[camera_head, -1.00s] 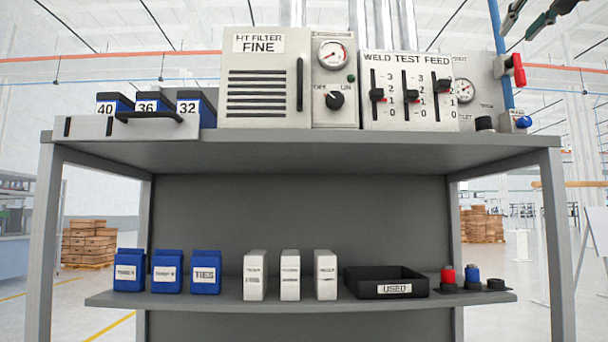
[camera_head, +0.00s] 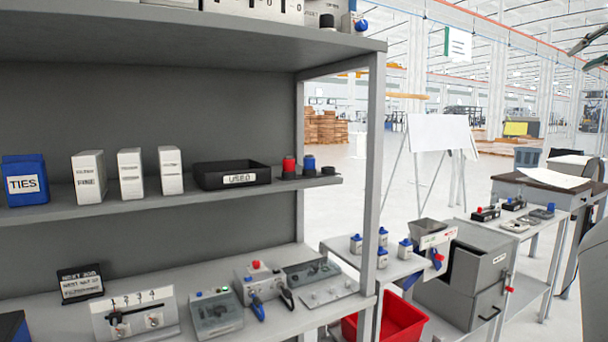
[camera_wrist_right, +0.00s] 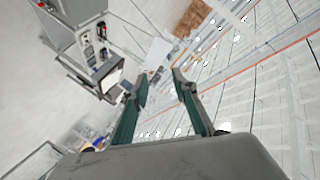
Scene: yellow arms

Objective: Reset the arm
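My right gripper (camera_head: 580,57) shows in part at the upper right edge of the head view, raised in the air, its dark fingertips pointing left and clear of everything. In the right wrist view my right gripper (camera_wrist_right: 161,74) has its two green-grey fingers apart with nothing between them. A grey arm part, likely mine, shows at the lower right of the head view. My left gripper is in neither view.
A grey shelf unit (camera_head: 372,150) fills the left, holding boxes and a black USED tray (camera_head: 207,184). A red bin (camera_head: 400,322), a grey machine (camera_head: 470,270) and a side table (camera_head: 545,190) stand to the right. A white easel board (camera_head: 438,132) stands behind open floor.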

